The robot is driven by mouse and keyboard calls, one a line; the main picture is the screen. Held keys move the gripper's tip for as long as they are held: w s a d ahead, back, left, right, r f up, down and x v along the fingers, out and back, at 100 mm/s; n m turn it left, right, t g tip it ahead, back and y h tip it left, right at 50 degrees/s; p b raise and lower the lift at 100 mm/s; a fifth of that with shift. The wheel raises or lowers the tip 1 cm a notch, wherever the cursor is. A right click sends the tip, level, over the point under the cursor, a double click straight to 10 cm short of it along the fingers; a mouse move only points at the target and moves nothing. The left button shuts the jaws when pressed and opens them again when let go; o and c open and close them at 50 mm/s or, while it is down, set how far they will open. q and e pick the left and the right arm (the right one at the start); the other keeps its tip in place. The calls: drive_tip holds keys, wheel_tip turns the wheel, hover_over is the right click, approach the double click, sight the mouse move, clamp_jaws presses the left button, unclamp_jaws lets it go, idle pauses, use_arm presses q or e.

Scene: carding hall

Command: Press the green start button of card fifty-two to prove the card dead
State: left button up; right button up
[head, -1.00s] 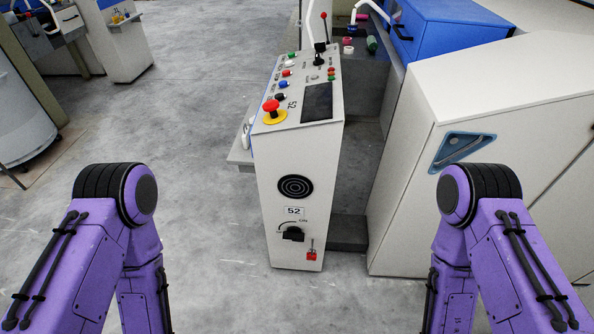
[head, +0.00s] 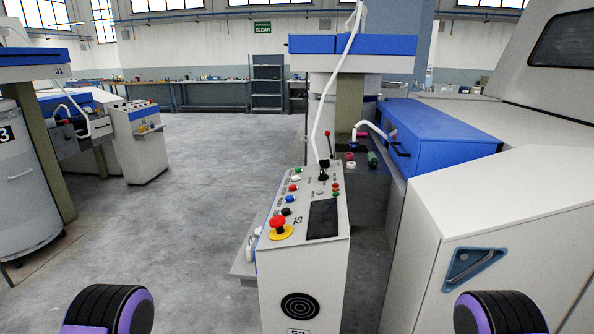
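The control console (head: 302,265) of card fifty-two stands in the middle of the head view, with its number plate (head: 299,331) cut off at the bottom edge. Its sloping top bears a column of buttons. The small green button (head: 296,171) is at the far end of that column. White, red, blue and black buttons come nearer, then a red mushroom button (head: 278,223) on a yellow base. A dark screen (head: 322,219) lies to their right. Only parts of my purple arms show at the bottom corners, apart from the console. Both grippers are out of view.
A white machine cabinet (head: 500,205) and blue cover (head: 440,135) stand close on the console's right. A white hose (head: 327,95) rises behind its top. Grey floor (head: 190,220) is open to the left. Another console (head: 142,150) stands far left.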

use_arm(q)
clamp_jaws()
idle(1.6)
